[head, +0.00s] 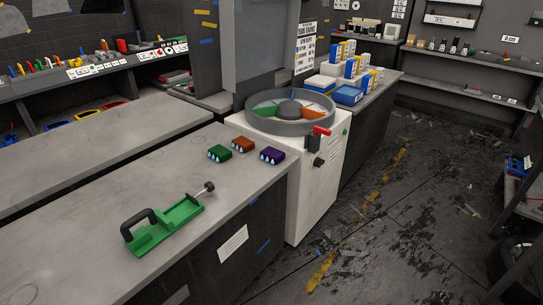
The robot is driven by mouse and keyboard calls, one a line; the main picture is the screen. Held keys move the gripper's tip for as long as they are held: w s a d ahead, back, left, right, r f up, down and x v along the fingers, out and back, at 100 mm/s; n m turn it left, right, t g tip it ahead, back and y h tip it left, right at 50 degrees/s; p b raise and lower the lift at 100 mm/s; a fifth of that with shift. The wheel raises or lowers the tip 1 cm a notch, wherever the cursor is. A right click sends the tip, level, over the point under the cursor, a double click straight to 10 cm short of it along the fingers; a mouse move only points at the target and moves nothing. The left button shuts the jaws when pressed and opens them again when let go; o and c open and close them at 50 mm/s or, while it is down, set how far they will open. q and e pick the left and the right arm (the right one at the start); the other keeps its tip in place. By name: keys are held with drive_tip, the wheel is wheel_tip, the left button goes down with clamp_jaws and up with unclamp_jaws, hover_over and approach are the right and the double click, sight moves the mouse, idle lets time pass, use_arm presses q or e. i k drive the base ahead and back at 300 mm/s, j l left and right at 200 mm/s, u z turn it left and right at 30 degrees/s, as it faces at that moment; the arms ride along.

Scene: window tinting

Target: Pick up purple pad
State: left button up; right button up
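The purple pad (271,155) is a small dark block with pale marks on its front side. It lies on the grey worktop (100,240) near the right edge, in the head view. An orange-brown pad (243,144) lies to its left and a little behind. A green pad (219,153) lies further left. Neither of my grippers shows in the head view, so nothing is seen touching the pads.
A green tool (170,225) with a black handle lies on the worktop in front. A white machine (318,180) with a round, coloured-segment drum (290,107) stands right beside the worktop's end. Blue and white boxes (347,94) fill a counter behind. The worktop's left part is clear.

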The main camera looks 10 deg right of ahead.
sight(273, 155)
drive_tip(key=i+l+u, duration=0.1)
drive_tip(key=i+l, duration=0.6)
drive_tip(key=l, duration=0.2)
drive_tip(key=u, duration=0.05)
